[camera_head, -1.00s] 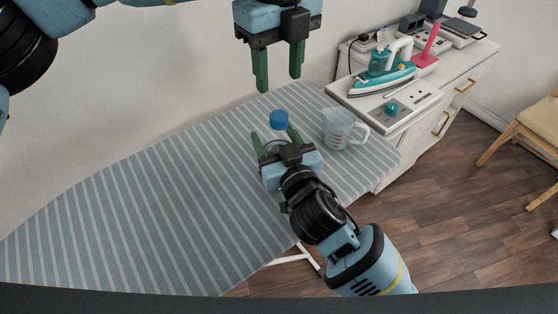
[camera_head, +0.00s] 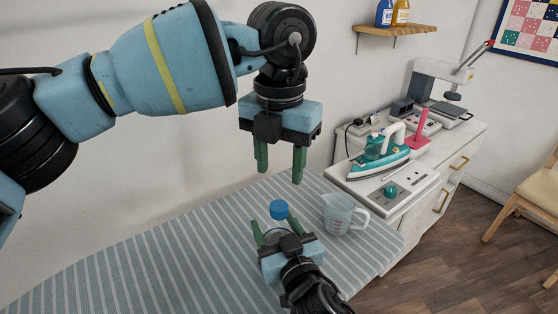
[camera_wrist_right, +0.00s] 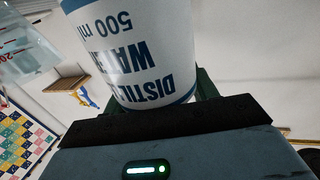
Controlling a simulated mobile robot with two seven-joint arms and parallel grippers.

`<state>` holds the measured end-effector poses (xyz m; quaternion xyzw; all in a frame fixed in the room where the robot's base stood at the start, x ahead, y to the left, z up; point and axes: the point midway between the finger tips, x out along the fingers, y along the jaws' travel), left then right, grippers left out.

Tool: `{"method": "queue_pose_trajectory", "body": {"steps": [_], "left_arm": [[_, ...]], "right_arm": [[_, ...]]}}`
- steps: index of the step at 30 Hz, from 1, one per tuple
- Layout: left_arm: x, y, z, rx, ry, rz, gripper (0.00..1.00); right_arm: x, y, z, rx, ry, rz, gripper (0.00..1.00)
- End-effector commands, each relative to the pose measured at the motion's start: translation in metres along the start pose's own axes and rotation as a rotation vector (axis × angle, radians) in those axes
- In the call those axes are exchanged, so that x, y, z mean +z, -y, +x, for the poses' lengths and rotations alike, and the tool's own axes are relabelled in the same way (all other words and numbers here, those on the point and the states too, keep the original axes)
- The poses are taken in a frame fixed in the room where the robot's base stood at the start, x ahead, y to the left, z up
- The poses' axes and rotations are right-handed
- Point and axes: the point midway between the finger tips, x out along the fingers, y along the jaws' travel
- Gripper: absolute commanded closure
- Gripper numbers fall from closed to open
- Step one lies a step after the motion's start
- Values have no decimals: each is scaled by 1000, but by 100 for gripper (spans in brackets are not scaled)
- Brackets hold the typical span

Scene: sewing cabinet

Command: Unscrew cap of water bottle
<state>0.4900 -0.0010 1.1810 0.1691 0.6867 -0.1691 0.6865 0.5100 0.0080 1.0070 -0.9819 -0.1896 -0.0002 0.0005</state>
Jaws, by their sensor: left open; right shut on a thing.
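The water bottle's blue cap (camera_head: 279,209) shows in the head view, above my right gripper (camera_head: 275,229). My right gripper is shut on the bottle, and its green fingers stand on both sides of it. In the right wrist view the white bottle (camera_wrist_right: 135,45) fills the upper middle, with blue lettering "Distilled" and "500 ml". Its cap is outside that view. My left gripper (camera_head: 280,172) is open and empty, pointing down above the cap with a clear gap. The lower part of the bottle is hidden behind my right gripper.
The bottle is over a striped ironing board (camera_head: 150,262). A clear measuring jug (camera_head: 338,213) stands close to its right. A teal iron (camera_head: 378,160) rests on the white cabinet (camera_head: 425,195) behind. A wooden shelf (camera_head: 395,29) hangs on the wall.

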Motion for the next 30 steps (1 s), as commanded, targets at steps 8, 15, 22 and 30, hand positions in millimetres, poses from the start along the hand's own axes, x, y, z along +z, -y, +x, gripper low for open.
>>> {"method": "queue_pose_trajectory", "body": {"steps": [8, 15, 22, 30], "left_arm": [[0, 0, 0, 1, 0, 442, 53], [0, 0, 0, 0, -1, 828, 53], [0, 0, 0, 0, 0, 1196, 53], [0, 0, 0, 0, -1, 1629, 53]], "right_arm": [[1, 0, 0, 1, 1, -1, 100], [1, 0, 0, 1, 1, -1, 100], [1, 0, 0, 1, 2, -1, 100], [1, 0, 0, 1, 2, -1, 100]]}}
